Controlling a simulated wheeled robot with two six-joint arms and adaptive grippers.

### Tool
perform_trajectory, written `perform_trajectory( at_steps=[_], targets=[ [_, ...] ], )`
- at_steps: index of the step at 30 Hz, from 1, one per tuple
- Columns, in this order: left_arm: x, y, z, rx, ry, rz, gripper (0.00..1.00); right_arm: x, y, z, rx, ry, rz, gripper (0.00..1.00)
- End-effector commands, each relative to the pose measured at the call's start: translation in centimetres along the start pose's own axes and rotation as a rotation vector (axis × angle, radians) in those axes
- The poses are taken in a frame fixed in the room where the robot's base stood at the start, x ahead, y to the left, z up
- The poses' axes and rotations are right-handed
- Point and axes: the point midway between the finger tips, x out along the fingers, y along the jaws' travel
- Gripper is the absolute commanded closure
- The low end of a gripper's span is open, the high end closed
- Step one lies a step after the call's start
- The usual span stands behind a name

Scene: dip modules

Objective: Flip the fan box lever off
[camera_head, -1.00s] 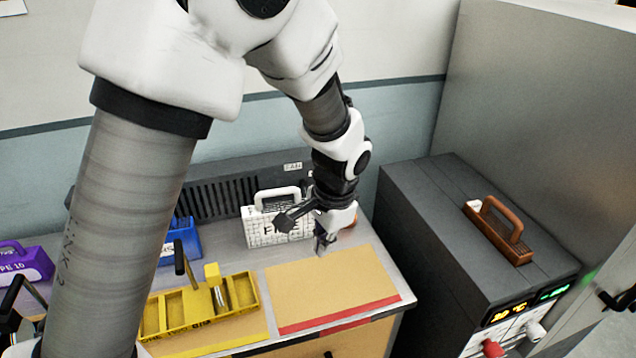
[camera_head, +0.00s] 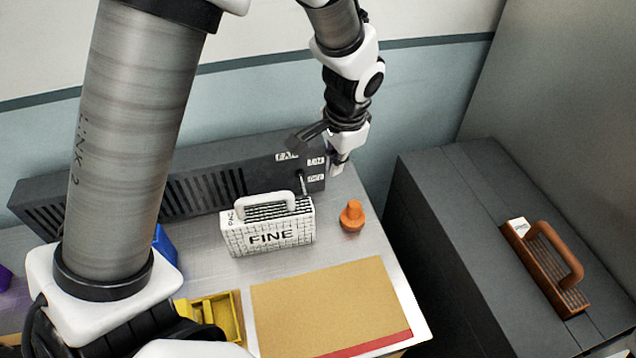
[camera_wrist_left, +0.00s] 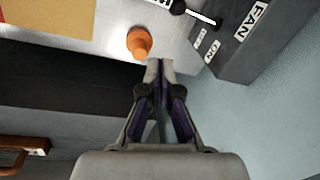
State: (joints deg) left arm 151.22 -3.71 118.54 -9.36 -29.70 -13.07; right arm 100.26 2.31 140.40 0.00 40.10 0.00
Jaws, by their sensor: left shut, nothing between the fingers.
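The fan box (camera_head: 215,190) is a long dark grey vented box at the back of the table, with FAN and switch labels near its right end. Its lever (camera_head: 303,185) sticks out of the front near that end, partly behind the FINE case. In the left wrist view the lever (camera_wrist_left: 200,17) shows as a pale rod with a black knob (camera_wrist_left: 178,7), beside the box end (camera_wrist_left: 240,50). My left gripper (camera_head: 335,168) is shut and empty at the box's right end. In the wrist view its fingertips (camera_wrist_left: 160,66) are apart from the lever. My right gripper is not in view.
A white FINE case (camera_head: 268,238) stands in front of the fan box. An orange peg (camera_head: 352,217) stands close by on the table. A tan mat (camera_head: 330,305), yellow tray (camera_head: 228,318) and blue object (camera_head: 165,245) lie nearer. A dark cabinet (camera_head: 440,220) with a brown-handled block (camera_head: 548,265) is right.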

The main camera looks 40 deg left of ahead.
Motion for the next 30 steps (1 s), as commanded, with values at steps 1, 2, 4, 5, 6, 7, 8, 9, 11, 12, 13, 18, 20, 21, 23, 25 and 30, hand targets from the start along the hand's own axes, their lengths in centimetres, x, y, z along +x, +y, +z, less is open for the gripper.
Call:
perform_trajectory(
  at_steps=[1,2,4,5,6,7,8,9,11,12,13,18,20,21,23,25,30],
  targets=[
    [1.1,0.0,0.1,0.0,-0.006,0.004,1.0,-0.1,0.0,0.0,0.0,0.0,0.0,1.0],
    [1.8,0.0,0.1,0.0,-0.005,0.004,1.0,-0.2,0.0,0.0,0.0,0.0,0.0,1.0],
    [3.4,0.1,0.1,0.0,-0.005,0.004,1.0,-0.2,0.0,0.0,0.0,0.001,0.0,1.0],
    [4.0,0.0,0.1,0.0,-0.004,0.003,1.0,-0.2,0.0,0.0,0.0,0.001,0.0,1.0],
    [4.9,0.1,0.1,0.0,-0.005,0.004,1.0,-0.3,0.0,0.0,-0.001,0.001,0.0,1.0],
    [5.6,0.1,0.1,0.001,-0.004,0.003,1.0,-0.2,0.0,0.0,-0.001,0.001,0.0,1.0],
    [6.3,0.1,0.1,0.0,-0.004,0.004,1.0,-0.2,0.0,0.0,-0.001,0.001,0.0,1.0],
    [7.2,0.1,0.1,0.0,-0.004,0.004,1.0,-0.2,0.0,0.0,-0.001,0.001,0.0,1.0],
    [8.2,-0.3,0.7,-0.002,-0.001,0.005,1.0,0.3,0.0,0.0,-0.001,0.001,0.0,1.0],
    [8.7,-0.5,1.1,-0.002,0.0,0.005,1.0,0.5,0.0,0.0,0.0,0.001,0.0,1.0],
    [9.0,-0.6,1.4,-0.002,0.0,0.005,1.0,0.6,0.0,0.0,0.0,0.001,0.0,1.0],
    [10.0,-1.2,2.2,-0.001,0.0,0.002,1.0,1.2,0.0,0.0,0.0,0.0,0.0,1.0],
    [10.1,-1.3,2.4,-0.001,0.0,0.002,1.0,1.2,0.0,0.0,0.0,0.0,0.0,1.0],
    [10.1,-1.3,2.4,0.0,0.0,0.001,1.0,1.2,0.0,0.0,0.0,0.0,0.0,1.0],
    [10.0,-1.3,2.4,0.0,0.0,0.001,1.0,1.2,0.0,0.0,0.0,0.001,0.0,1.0],
    [10.0,-1.3,2.4,0.0,0.0,0.001,1.0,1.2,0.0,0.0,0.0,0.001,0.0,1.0],
    [10.2,-1.4,2.2,0.0,0.002,-0.004,1.0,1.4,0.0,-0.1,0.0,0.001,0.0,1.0]
  ],
)
